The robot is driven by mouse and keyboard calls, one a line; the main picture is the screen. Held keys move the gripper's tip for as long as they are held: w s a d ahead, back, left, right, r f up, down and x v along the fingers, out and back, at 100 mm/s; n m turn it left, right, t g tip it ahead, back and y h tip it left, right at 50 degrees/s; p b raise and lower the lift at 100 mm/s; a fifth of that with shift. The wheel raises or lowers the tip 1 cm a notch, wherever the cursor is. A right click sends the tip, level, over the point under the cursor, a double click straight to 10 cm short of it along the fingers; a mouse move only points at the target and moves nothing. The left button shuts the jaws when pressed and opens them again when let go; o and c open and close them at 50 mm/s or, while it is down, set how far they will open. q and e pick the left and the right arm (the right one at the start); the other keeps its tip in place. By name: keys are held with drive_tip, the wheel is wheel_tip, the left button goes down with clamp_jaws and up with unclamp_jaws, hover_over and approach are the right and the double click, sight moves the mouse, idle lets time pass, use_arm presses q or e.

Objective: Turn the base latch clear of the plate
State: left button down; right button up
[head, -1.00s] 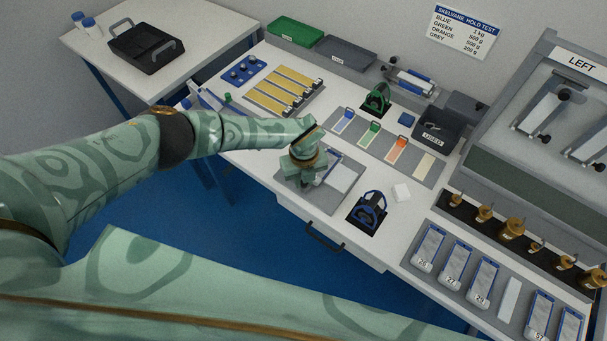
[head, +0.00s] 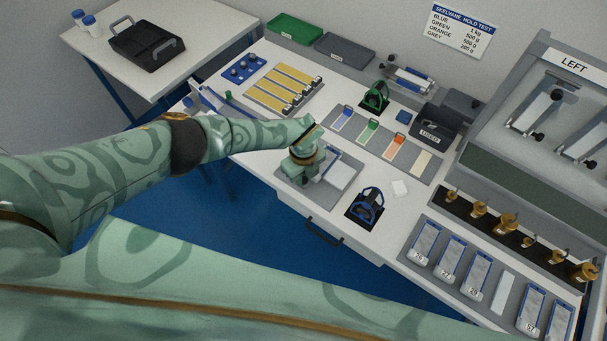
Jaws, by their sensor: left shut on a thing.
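My left gripper (head: 300,176) points down over the left part of a grey base (head: 318,199) near the table's front edge. Its wrist hides the fingertips and the base latch. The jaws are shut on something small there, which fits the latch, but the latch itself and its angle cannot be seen. A pale plate (head: 341,174) lies on the base, just right of the gripper. My right gripper is not in view.
A strip of coloured cards (head: 368,134) lies behind. Numbered holders (head: 475,277) are at the right. A drawer handle (head: 323,233) juts out in front.

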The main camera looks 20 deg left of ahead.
sight(304, 179)
use_arm(q)
drive_tip(key=c, duration=1.3)
unclamp_jaws()
drive_tip(key=shift+o, duration=0.2)
wheel_tip(304, 179, up, 6)
drive_tip(key=p, duration=0.2)
drive_tip(key=shift+r+p, duration=0.15)
drive_tip(key=shift+p, duration=0.25)
wheel_tip(304, 179, up, 10)
drive_tip(key=p, duration=0.1)
